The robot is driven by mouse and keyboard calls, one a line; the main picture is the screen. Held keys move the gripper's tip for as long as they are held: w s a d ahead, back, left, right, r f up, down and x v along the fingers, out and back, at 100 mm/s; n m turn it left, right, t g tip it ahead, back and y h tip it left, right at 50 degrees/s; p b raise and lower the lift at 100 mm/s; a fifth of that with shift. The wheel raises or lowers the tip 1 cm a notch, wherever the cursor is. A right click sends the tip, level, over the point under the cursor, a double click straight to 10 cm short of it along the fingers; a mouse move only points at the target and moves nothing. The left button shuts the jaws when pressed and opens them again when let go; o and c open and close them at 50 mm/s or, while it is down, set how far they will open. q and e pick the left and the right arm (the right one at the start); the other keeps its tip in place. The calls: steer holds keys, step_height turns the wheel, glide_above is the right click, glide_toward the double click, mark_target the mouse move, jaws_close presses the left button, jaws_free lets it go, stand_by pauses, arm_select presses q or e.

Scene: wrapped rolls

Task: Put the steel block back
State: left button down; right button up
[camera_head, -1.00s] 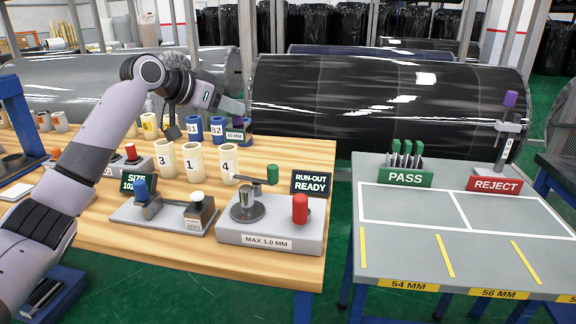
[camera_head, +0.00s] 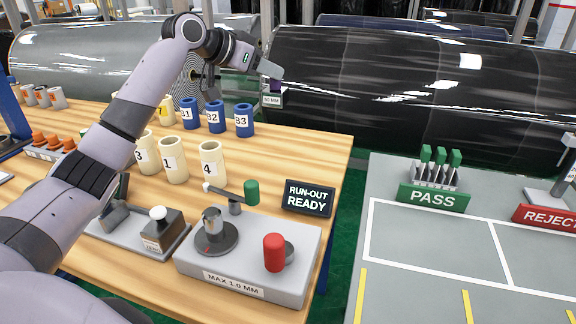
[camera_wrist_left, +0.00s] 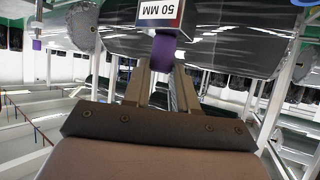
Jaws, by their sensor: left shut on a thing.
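The steel block (camera_head: 272,97), marked 50 MM, has a purple grip and hangs in the air in front of the black wrapped roll. In the left wrist view the block (camera_wrist_left: 155,12) is at the top edge, partly cut off, with its purple grip (camera_wrist_left: 163,47) between the fingers. My left gripper (camera_head: 271,76) is shut on this grip, beyond the back right part of the wooden table. My right gripper is not in view.
Blue cups (camera_head: 214,117) and cream cups (camera_head: 174,164) stand on the wooden table (camera_head: 290,150). The run-out gauge base (camera_head: 250,255) and READY sign (camera_head: 308,198) are nearer. The grey table (camera_head: 440,240) at right carries the PASS rack (camera_head: 433,198) and REJECT sign (camera_head: 545,218).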

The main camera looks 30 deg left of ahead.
arm_select(q)
steer(key=shift+w, duration=0.25)
step_height(320, 180, down, 20)
steer(key=shift+r+b, duration=0.15)
steer(key=shift+b, duration=0.35)
steer(key=c, duration=0.9)
jaws_free()
steer(key=shift+s, duration=0.1)
steer(key=b+v, duration=0.1)
steer(key=v, duration=1)
steer(key=shift+s, duration=0.35)
steer(key=shift+a+r, duration=0.1)
steer(key=shift+a, duration=0.05)
steer(key=shift+r, duration=0.1)
